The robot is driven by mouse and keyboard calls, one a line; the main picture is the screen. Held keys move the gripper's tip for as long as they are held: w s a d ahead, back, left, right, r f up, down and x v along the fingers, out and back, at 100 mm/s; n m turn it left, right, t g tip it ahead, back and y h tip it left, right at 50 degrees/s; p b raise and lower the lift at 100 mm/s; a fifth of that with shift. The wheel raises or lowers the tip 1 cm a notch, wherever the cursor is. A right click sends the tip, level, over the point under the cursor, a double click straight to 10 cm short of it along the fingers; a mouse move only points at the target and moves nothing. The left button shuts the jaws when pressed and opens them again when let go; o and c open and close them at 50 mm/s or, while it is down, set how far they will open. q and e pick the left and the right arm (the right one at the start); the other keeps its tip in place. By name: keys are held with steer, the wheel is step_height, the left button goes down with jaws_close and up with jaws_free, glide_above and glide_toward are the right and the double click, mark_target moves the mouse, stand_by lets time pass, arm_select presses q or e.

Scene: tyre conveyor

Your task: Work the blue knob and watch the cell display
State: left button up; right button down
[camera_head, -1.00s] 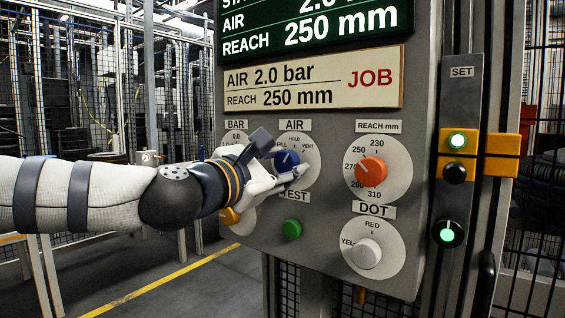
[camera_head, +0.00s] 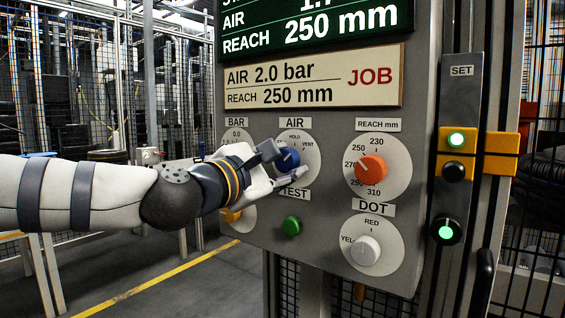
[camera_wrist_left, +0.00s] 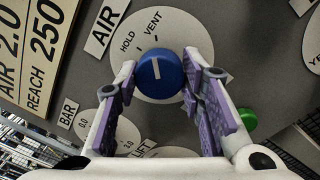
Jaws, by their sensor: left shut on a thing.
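The blue knob (camera_head: 287,160) sits on the round AIR dial of the grey panel. My left gripper (camera_head: 280,162) is shut on it, one finger on each side; the wrist view shows the blue knob (camera_wrist_left: 160,72) between the purple finger pads. There its white line points about toward the VENT mark. The green cell display (camera_head: 315,27) is cut off at the top. Its AIR value seems to begin with 1, the rest being cut off; REACH reads 250 mm. My right gripper is not in view.
The JOB card (camera_head: 314,79) reads AIR 2.0 bar, REACH 250 mm. Close around are the orange REACH knob (camera_head: 371,169), white DOT knob (camera_head: 365,250) and green TEST button (camera_head: 291,226). The SET strip (camera_head: 461,75) has lit green lamps.

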arm_select(q)
steer(key=o, duration=1.1)
steer(key=shift+o, duration=0.2)
